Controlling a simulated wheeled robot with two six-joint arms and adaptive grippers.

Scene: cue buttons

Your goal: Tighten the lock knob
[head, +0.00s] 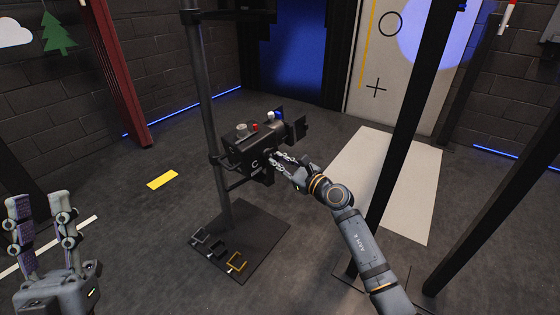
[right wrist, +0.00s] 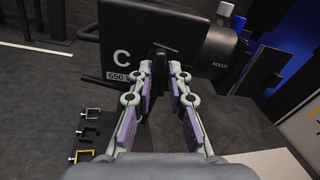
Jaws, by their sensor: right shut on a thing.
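A black stage lamp (head: 240,152) is mounted on a dark vertical pole (head: 207,110) near the middle of the head view. In the right wrist view the lamp (right wrist: 180,35) is marked "C", "650 W" and "FOCUS". A dark lock knob (right wrist: 158,58) stands out from the lamp's near side, partly hidden by my fingers. My right gripper (right wrist: 163,72) is shut on the knob, its fingertips on either side of it. In the head view my right gripper (head: 276,160) reaches the lamp from the right. My left gripper (head: 40,205) is open and empty at the lower left, far from the lamp.
A dark base plate (head: 268,228) under the pole carries black clamps (head: 199,236) and a yellow one (head: 237,262). Dark posts (head: 402,120) stand on the right near my right arm. A pale floor panel (head: 395,190) lies behind it. The floor at left is mostly clear.

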